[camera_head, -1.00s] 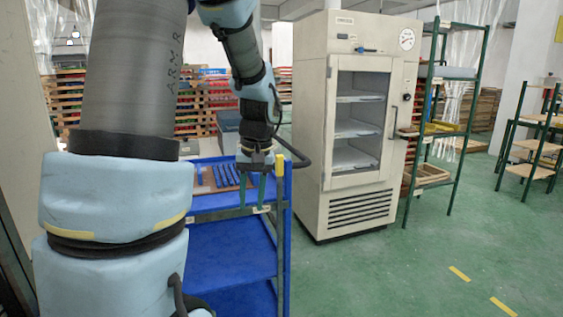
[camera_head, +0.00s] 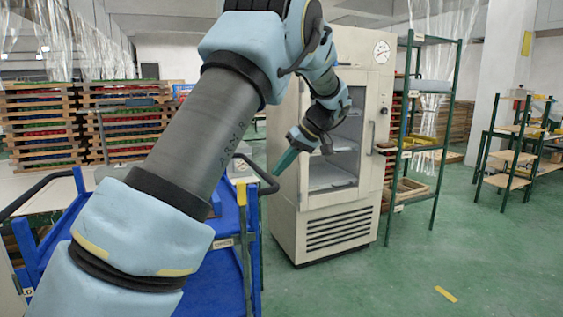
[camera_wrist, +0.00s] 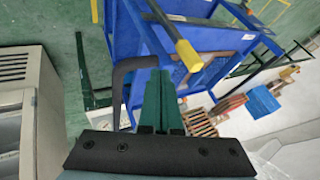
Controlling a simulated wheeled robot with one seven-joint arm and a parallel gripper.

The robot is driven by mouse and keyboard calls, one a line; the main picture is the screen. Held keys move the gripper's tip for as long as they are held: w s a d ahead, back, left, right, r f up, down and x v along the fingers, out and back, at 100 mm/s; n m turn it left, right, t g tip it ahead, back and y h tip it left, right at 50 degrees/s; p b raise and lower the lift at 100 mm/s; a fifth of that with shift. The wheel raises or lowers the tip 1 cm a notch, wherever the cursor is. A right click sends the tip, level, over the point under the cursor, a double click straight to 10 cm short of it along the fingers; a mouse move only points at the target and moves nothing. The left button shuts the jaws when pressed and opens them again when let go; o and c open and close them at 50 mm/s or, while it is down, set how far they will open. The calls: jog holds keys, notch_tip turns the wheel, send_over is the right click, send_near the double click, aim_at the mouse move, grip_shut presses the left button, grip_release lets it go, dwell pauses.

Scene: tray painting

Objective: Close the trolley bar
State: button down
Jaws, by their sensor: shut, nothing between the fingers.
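The blue trolley (camera_head: 245,240) stands at the lower left of the head view, partly hidden behind my arm. It also fills the top of the wrist view (camera_wrist: 125,35). A bar with a yellow end (camera_wrist: 187,52) crosses the trolley's near side in the wrist view. A yellow cap (camera_head: 241,190) shows at the trolley's corner in the head view, beside a black curved handle (camera_head: 262,178). My gripper (camera_head: 280,167) is shut and empty, its dark green fingers pointing down-left near that handle. In the wrist view its fingertips (camera_wrist: 160,75) lie below the yellow end; contact is unclear.
A cream glass-door cabinet (camera_head: 325,225) stands right behind my gripper. A green-framed shelf rack (camera_head: 440,120) is beside it. Wooden stacked crates (camera_head: 45,125) stand at the back left.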

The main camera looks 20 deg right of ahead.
jog(key=w+a+f+p, duration=0.1)
jog(key=a+f+p, duration=0.1)
jog(key=a+f, duration=0.2)
jog(key=shift+a+f, duration=0.25)
jog(key=shift+a, duration=1.2)
jog(key=shift+w, duration=0.1)
jog(key=s+a+b, duration=0.3)
jog(key=a+b, duration=0.6)
jog(key=a, duration=1.6)
jog(key=shift+s+a, duration=0.2)
jog(key=shift+a, duration=0.15)
jog(key=shift+a, duration=0.1)
